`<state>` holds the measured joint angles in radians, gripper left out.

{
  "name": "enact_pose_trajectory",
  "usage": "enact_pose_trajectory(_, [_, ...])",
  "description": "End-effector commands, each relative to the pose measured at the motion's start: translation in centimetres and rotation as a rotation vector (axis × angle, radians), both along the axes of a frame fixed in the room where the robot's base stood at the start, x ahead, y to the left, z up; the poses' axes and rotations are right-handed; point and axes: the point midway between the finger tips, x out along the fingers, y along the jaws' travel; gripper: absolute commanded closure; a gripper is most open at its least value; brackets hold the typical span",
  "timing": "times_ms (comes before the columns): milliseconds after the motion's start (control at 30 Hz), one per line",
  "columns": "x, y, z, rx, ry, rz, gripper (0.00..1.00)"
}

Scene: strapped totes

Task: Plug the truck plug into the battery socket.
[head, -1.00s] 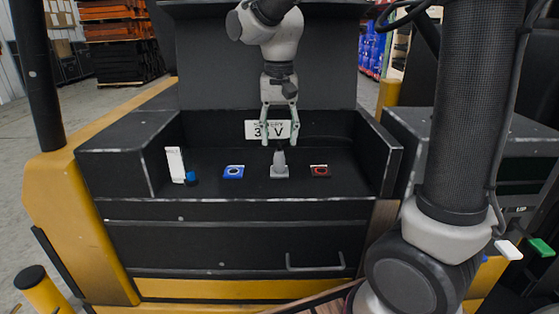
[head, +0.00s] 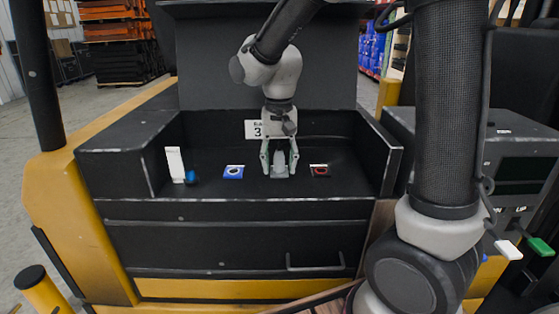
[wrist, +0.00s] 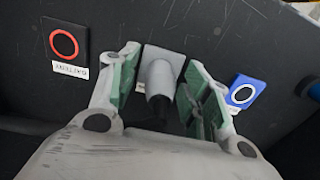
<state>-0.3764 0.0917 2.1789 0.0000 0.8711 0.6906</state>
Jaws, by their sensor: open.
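The grey truck plug (head: 279,160) stands upright on a small grey mount in the middle of the black recess. It also shows in the wrist view (wrist: 160,74), its dark tail toward the camera. The battery socket (head: 320,170), a dark square with a red ring, lies just right of it; in the wrist view the socket (wrist: 64,43) is at upper left, with an upside-down label that seems to read BATTERY. My gripper (head: 279,168) is open, pointing down, its green-padded fingers on either side of the plug. A gap shows between pads and plug.
A blue square with a white ring (head: 234,172) lies left of the plug. A white upright plate (head: 175,164) and a small blue cylinder (head: 190,176) stand farther left. Recess walls close both sides and the back; a number sign (head: 254,130) is behind my gripper.

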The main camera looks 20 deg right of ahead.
Motion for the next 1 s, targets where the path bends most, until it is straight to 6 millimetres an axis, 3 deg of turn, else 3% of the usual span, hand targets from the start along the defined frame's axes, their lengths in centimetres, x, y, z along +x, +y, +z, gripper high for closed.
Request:
enact_pose_trajectory(667, [0.0,0.0,0.04,0.0,0.0,0.0,0.52])
enact_pose_trajectory(933, [0.0,0.0,0.03,0.0,0.0,0.0,0.97])
enact_pose_trajectory(1000, [0.0,0.0,0.03,0.0,0.0,0.0,1.0])
